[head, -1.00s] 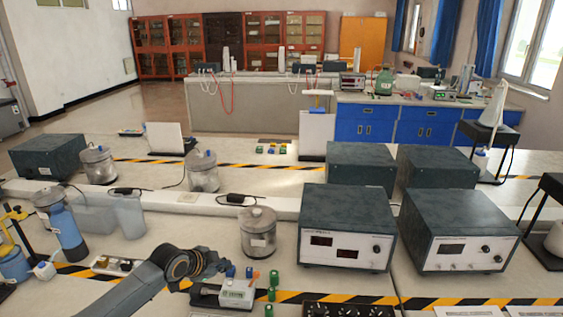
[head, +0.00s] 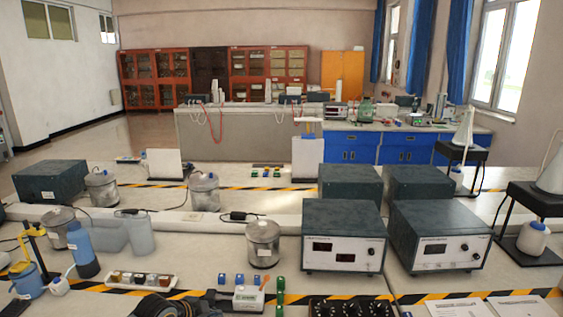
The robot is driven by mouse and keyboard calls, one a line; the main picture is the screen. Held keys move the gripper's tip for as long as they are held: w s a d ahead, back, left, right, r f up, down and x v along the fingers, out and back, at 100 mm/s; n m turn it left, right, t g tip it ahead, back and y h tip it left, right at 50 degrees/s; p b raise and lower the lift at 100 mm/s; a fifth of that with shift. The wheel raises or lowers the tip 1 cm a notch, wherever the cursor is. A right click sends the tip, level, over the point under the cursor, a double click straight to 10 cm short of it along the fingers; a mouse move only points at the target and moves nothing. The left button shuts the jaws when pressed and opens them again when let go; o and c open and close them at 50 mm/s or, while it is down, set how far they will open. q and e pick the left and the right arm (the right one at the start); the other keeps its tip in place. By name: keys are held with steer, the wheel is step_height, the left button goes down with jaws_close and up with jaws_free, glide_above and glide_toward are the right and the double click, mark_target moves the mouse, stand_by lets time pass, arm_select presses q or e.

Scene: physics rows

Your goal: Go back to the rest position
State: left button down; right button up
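A dark ringed joint of my arm shows at the bottom edge, left of centre, in the head view. The rest of that arm is cut off by the frame, and I cannot make out a gripper on it. My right arm and gripper are out of view. I see nothing held.
The near bench holds a blue bottle (head: 82,250), a metal calorimeter (head: 263,244), two grey instrument boxes (head: 343,236) (head: 437,237), a green upright piece (head: 280,290) and a black knob panel (head: 350,307). Papers (head: 460,308) lie at front right.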

arm_select(q)
steer(key=shift+n+g+h, duration=0.3)
steer(key=shift+g, duration=0.1)
steer(key=s+d+f, duration=0.2)
steer(key=s+d, duration=0.1)
steer(key=s+d+f, duration=0.1)
steer(key=s, duration=0.1)
steer(key=shift+d, duration=0.2)
steer(key=s+d+f+n, duration=0.1)
steer(key=s, duration=0.3)
steer(key=s+d+f+n, duration=0.1)
steer(key=s, duration=0.3)
steer(key=s+d+g, duration=0.1)
steer(key=s, duration=0.3)
steer(key=shift+s+d+f+n, duration=0.3)
steer(key=shift+s+f+n, duration=0.1)
steer(key=s+a+r+n+g+y, duration=0.15)
steer(key=s+a+n, duration=0.3)
steer(key=s, duration=0.55)
steer(key=s+a+n+g+y, duration=0.1)
steer(key=s+a+n+y, duration=0.4)
steer(key=s, duration=0.6)
step_height(320, 180, down, 26)
steer(key=s+a+g+h, duration=0.1)
steer(key=h, duration=0.1)
steer(key=s+a+f+m+g, duration=0.1)
steer(key=s+a+f, duration=0.2)
steer(key=s+f, duration=1.4)
steer(key=shift+b, duration=0.45)
